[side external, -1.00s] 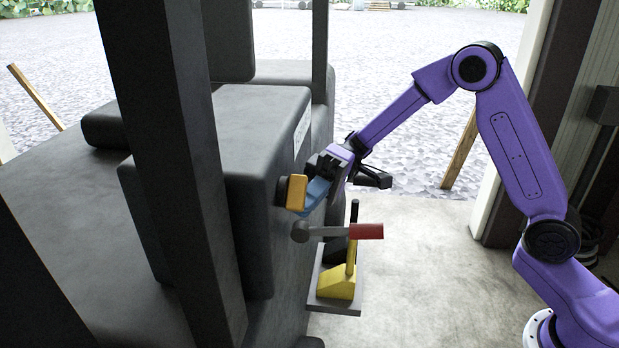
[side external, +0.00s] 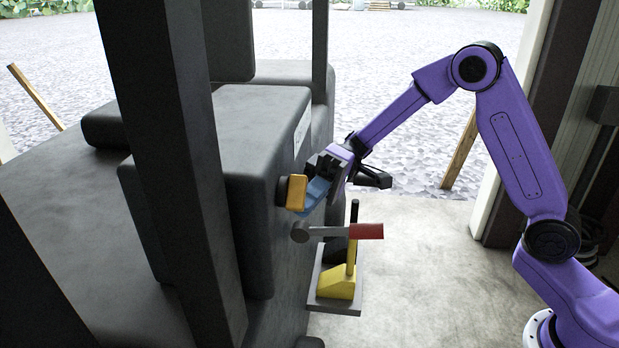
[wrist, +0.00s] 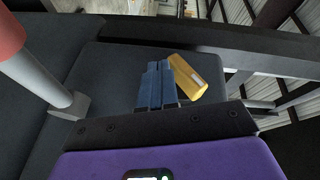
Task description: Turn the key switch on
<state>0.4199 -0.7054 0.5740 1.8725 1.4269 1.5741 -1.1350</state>
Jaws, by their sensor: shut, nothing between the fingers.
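The key switch (side external: 296,192) has an orange-yellow handle on a dark round base, mounted on the side of the dark grey hull. In the wrist view the yellow handle (wrist: 196,78) lies just right of my fingertips and is tilted. My gripper (side external: 315,192) has blue fingers. In the wrist view the fingers (wrist: 156,82) are together with nothing between them. They are right beside the handle, with their right side at its left edge. I cannot tell for certain whether they touch it.
A grey lever with a red grip (side external: 366,231) sticks out just below my gripper. A yellow lever base (side external: 336,281) stands on a grey shelf under it. A dark post (side external: 180,150) rises at the left. Open floor lies to the right of the shelf.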

